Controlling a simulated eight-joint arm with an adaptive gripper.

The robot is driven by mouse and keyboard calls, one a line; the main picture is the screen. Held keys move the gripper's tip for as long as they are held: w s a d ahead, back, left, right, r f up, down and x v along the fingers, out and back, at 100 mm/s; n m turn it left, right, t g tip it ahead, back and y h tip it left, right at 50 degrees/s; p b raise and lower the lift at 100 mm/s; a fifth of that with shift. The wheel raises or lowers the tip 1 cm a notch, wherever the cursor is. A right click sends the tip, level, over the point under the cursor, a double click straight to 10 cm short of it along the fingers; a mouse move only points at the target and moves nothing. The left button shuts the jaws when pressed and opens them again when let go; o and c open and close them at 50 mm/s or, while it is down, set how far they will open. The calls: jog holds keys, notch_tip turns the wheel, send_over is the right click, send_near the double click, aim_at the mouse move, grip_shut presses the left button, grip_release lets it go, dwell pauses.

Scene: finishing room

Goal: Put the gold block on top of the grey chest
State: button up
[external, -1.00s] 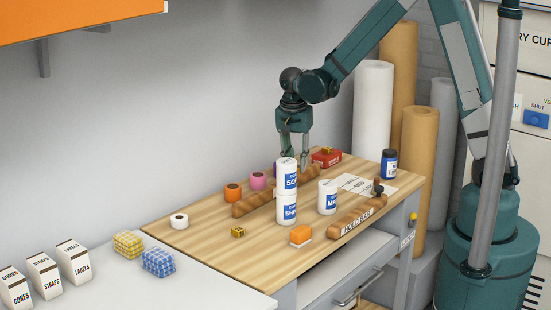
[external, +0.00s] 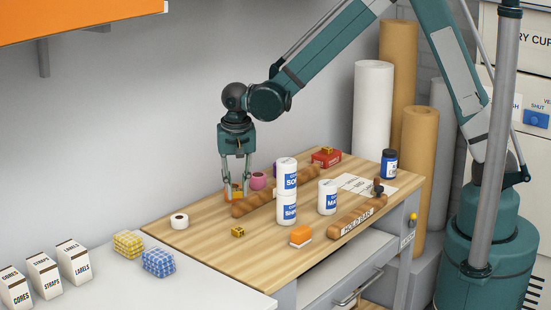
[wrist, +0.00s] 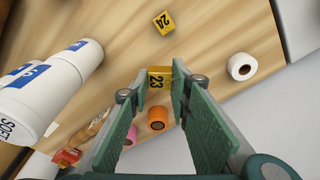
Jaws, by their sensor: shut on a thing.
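A gold block marked 23 (wrist: 159,78) sits between the fingertips of my gripper (wrist: 152,86) in the wrist view. My gripper (external: 236,190) is shut on it, above the left part of the wooden bench, by the orange roll. A second gold block, marked 24 (wrist: 163,22), lies apart on the bench; it also shows in the external view (external: 238,232). Another small gold block (external: 326,150) sits on a red box at the back. I cannot make out a grey chest for certain in either view.
White stacked tubs (external: 287,178) and another tub (external: 327,197) stand mid-bench. An orange roll (wrist: 157,118), a pink roll (external: 258,181) and a white roll (external: 179,221) are near my gripper. The bench's front left is mostly clear.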

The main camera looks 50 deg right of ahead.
jog(key=s+a+n, duration=0.2)
jog(key=s+a, duration=0.2)
jog(key=a, duration=0.8)
jog(key=s+a+n, duration=0.3)
jog(key=s+a, duration=0.2)
jog(key=a, duration=0.7)
jog(key=s+a+n+y, duration=0.1)
jog(key=s+a+n, duration=0.2)
jog(key=a, duration=0.9)
jog(key=shift+s+t, duration=0.3)
jog(key=shift+s, duration=0.7)
jog(key=shift+a, duration=0.1)
send_over(184, 290)
jog(key=shift+s+f, duration=0.2)
jog(key=shift+f, duration=2.95)
jog(key=shift+f+b, duration=0.45)
jog(key=shift+f, duration=1.45)
jog(key=shift+f, duration=0.2)
jog(key=o, duration=0.9)
